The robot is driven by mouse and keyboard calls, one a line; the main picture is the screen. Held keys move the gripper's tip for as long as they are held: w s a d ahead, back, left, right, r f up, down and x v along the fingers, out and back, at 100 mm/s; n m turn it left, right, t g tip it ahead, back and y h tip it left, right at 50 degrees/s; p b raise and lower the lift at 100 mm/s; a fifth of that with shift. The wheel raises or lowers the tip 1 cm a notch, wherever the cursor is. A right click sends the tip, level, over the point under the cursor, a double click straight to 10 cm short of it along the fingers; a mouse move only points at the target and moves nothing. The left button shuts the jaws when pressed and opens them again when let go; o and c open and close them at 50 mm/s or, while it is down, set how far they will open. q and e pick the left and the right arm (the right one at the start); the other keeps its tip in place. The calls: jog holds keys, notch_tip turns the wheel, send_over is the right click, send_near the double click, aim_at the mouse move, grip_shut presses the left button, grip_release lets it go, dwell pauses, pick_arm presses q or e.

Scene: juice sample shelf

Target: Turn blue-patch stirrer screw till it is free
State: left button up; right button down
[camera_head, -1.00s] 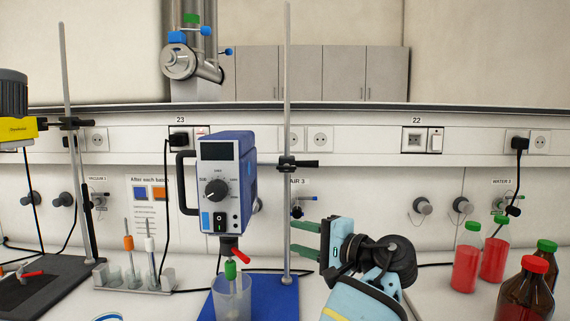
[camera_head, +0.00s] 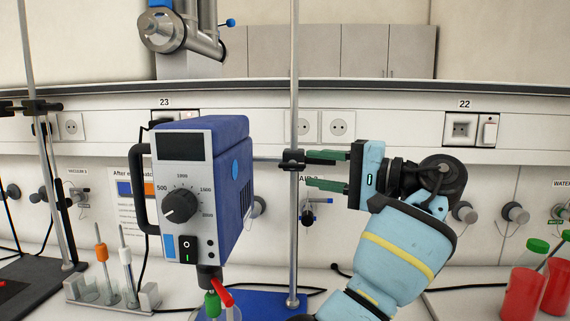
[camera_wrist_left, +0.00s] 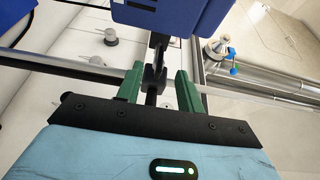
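The blue stirrer (camera_head: 182,192) with a blue patch (camera_head: 169,247) hangs upright beside a metal rod (camera_head: 294,225). A black clamp (camera_head: 292,160) joins it to the rod; its screw end points toward my left gripper. My left gripper (camera_head: 308,171) is just right of the clamp, its green fingers apart. In the left wrist view, the open fingers (camera_wrist_left: 160,78) lie on either side of the black clamp screw (camera_wrist_left: 151,94). I see a gap beside the screw; contact cannot be told. The stirrer's blue housing (camera_wrist_left: 170,14) shows at the top there. My right gripper is out of view.
A tube rack (camera_head: 150,296) stands at left, another rod stand (camera_head: 48,170) farther left. Red bottles (camera_head: 522,294) stand at lower right. Wall taps and sockets are behind.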

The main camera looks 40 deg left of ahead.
aim_at(291, 165)
pick_arm(q)
jog(key=shift+s+a+p, duration=0.15)
jog(key=shift+s+a, duration=0.05)
jog(key=shift+a, duration=1.1)
jog(key=shift+s+a+p, duration=0.15)
jog(key=shift+a+p, duration=0.05)
jog(key=shift+a, duration=1.1)
jog(key=shift+s+a+p, duration=0.15)
jog(key=shift+s+a, duration=0.05)
jog(key=shift+a, duration=1.1)
grip_shut()
